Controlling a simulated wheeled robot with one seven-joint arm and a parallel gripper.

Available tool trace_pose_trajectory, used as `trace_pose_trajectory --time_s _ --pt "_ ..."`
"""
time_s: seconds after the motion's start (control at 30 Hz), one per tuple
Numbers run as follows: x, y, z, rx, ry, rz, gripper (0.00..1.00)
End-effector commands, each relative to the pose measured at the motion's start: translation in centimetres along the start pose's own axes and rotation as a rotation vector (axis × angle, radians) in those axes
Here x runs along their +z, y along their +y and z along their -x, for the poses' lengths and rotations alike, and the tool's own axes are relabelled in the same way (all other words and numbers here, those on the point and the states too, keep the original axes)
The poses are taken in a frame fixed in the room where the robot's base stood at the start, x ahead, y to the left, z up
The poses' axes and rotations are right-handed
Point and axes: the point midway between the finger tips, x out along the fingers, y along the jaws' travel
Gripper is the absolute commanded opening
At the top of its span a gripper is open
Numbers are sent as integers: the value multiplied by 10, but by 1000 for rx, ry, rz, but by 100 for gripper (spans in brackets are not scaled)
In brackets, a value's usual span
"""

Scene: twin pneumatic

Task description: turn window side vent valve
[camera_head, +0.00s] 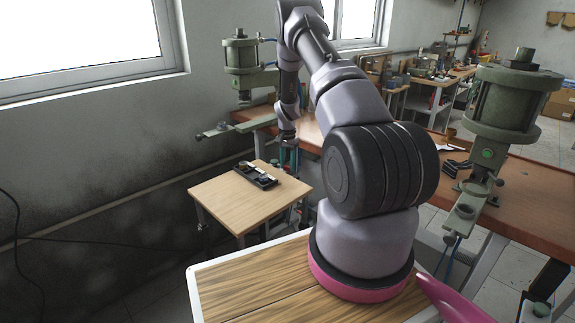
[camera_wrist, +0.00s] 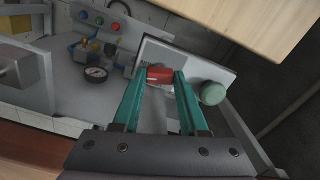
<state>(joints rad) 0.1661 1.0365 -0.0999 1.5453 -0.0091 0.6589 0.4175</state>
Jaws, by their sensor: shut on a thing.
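In the wrist view, the red valve handle (camera_wrist: 159,76) sits in front of a white plate. The teal fingers of my gripper (camera_wrist: 161,80) are on either side of it and shut on it. A round green knob (camera_wrist: 212,92) is just right of the fingers. In the head view, my gripper (camera_head: 287,136) reaches down beside the window-side press (camera_head: 240,54), at the bench's left end. The valve cannot be made out there.
A pressure gauge (camera_wrist: 95,73) and several coloured buttons are left of the fingers in the wrist view. A small wooden table (camera_head: 235,204) with a black tray (camera_head: 247,167) stands close to my arm. A second green press (camera_head: 505,103) stands at right on the bench.

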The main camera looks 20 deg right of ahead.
Motion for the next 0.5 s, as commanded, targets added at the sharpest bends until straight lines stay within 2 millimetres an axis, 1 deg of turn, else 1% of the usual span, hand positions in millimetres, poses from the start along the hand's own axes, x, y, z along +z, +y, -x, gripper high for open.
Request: trace_pose_trajectory --time_s 0.5 --pt "-1 0 1 -1 1 491 0"
